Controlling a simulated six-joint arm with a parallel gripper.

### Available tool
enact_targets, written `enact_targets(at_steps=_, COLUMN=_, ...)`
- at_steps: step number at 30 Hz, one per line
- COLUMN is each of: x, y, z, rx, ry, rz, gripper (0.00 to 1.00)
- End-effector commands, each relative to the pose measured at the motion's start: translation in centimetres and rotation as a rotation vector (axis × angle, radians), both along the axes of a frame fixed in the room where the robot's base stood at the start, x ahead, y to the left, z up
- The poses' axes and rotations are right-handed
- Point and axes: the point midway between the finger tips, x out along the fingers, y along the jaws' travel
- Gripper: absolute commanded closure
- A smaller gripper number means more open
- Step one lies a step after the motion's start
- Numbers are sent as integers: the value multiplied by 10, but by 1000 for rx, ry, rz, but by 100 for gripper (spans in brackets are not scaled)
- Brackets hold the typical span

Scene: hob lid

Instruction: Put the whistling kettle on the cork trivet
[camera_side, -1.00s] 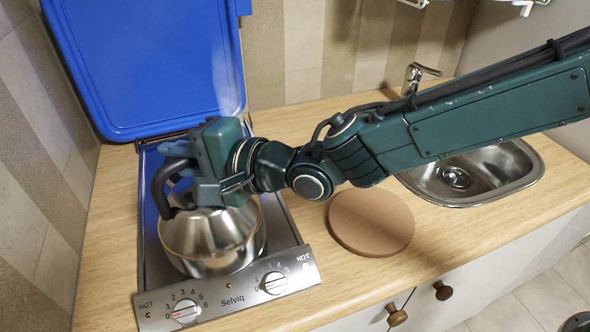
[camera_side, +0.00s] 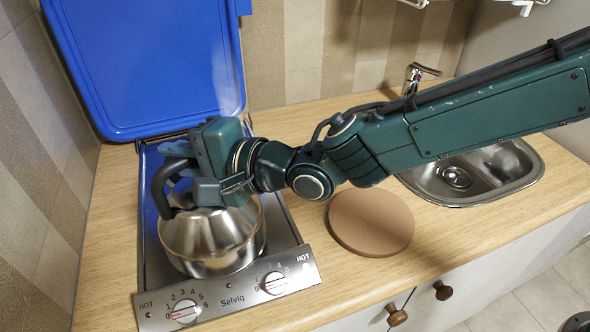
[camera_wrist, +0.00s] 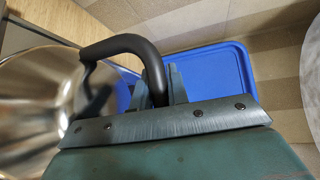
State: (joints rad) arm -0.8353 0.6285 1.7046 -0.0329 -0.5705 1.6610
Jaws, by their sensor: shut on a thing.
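The whistling kettle (camera_side: 212,240) is shiny steel with a black arched handle (camera_side: 160,185). It stands upright on the front part of the steel hob; my gripper hides part of its top. My gripper (camera_side: 180,172) is shut on the kettle's handle. In the wrist view the kettle body (camera_wrist: 40,110) is at the left, and its black handle (camera_wrist: 125,45) runs between the jaws (camera_wrist: 160,90). The cork trivet (camera_side: 371,222) is a round brown disc on the wooden worktop, right of the hob, with nothing on it.
The blue hob lid (camera_side: 150,65) stands open behind the hob (camera_side: 285,235), also seen in the wrist view (camera_wrist: 215,75). Two knobs and HOT marks are on the hob's front panel. Faint steam rises near the lid. A steel sink (camera_side: 490,180) with a tap (camera_side: 415,75) lies beyond the trivet.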

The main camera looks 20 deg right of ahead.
Motion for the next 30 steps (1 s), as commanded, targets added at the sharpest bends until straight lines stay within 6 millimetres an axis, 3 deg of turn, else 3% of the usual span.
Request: enact_targets(at_steps=30, x=1, y=1, z=36, rx=10, ry=-9, rz=0, gripper=100)
